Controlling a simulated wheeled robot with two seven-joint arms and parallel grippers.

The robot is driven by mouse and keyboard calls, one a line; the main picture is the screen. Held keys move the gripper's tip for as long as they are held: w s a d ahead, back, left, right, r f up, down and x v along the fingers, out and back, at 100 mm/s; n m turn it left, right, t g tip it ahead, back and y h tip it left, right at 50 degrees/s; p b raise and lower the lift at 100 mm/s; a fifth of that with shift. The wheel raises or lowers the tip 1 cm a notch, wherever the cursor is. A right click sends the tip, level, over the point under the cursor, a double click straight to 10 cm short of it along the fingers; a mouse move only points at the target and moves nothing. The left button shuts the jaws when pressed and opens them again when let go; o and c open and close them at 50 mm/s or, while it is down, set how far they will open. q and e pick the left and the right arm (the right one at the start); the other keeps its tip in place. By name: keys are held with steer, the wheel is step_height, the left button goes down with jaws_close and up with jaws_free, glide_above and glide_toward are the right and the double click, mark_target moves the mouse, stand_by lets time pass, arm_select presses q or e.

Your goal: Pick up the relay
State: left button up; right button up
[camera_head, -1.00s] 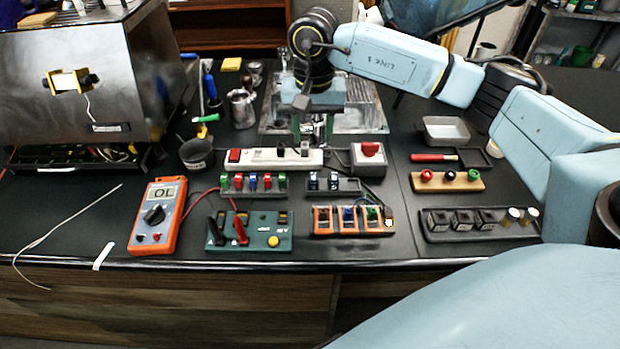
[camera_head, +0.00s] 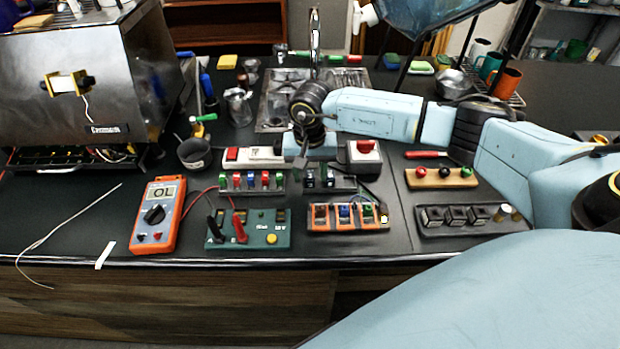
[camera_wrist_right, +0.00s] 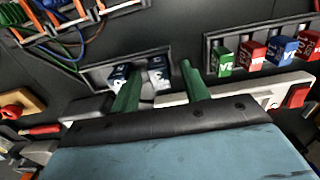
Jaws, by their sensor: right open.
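Two small dark blue blocks with white markings sit side by side in a short grey tray (camera_head: 345,186); I take these for relays, but cannot read their labels. The left block (camera_head: 310,179) and the right block (camera_head: 328,180) show in the head view. My right gripper (camera_head: 304,160) is just behind them, its fingers mostly hidden there by the wrist. In the right wrist view its two green fingers (camera_wrist_right: 159,74) are open and apart. One blue block (camera_wrist_right: 158,68) appears between them, and the other (camera_wrist_right: 119,76) lies beside the left finger. Neither is held. My left gripper is out of view.
A tray of coloured fuse-like blocks (camera_head: 251,188) stands to the left. A white power strip (camera_head: 248,156) and a red-knobbed switch box (camera_head: 364,158) stand close behind. An orange-framed module (camera_head: 347,218) and green board (camera_head: 262,238) lie in front. Black cubes sit in a tray (camera_head: 470,229) at right.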

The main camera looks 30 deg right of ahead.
steer(key=shift+c, duration=0.4)
jaws_close()
